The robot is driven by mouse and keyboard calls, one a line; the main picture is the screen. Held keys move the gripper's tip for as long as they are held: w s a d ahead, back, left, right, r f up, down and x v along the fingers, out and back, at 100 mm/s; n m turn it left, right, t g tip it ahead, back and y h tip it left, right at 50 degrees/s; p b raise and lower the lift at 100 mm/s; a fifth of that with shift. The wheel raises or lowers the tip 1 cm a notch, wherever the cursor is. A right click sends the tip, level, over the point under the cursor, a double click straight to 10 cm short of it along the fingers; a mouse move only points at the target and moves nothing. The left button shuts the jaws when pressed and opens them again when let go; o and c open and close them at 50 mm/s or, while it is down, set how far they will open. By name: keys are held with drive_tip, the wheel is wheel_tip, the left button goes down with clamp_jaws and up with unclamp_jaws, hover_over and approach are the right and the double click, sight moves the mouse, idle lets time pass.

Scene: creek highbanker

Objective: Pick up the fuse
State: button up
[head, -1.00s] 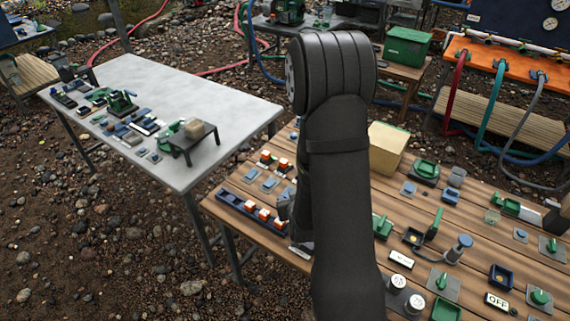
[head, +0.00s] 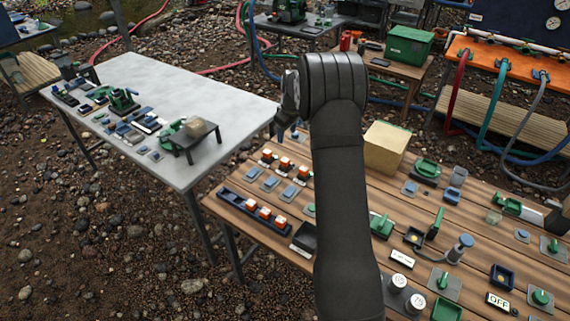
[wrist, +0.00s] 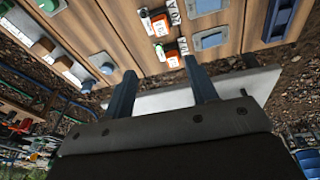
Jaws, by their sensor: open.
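Several small orange-and-white blocks, which look like the fuses, are on the wooden table. Three stand in a back row in the head view, the middle one a fuse-like block (head: 284,163); three more sit in a dark blue rail (head: 232,201) at the table's left edge. I cannot tell which one is meant. My gripper (head: 281,128) is open and empty, raised above the table's far left corner. In the wrist view my gripper's two blue fingers (wrist: 161,68) are spread apart, with two orange blocks (wrist: 160,24) on the planks beyond them.
Blue-grey flat pieces (head: 271,184) lie between the block rows. A black open box (head: 304,238) is partly behind my arm. A tan block (head: 386,148) and several green controls crowd the right. A grey table (head: 215,90) with devices stands at left, across a gap.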

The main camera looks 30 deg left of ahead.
wheel_tip(320, 180, up, 3)
drive_tip(key=n+g, duration=0.1)
hover_over(285, 160)
drive_tip(key=shift+h, duration=0.4)
wheel_tip(285, 160, down, 11)
drive_tip(key=shift+s+f, duration=0.1)
drive_tip(key=shift+f, duration=0.1)
drive_tip(key=shift+w+f, duration=0.2)
drive_tip(key=shift+f, duration=2.45)
drive_tip(key=c, duration=1)
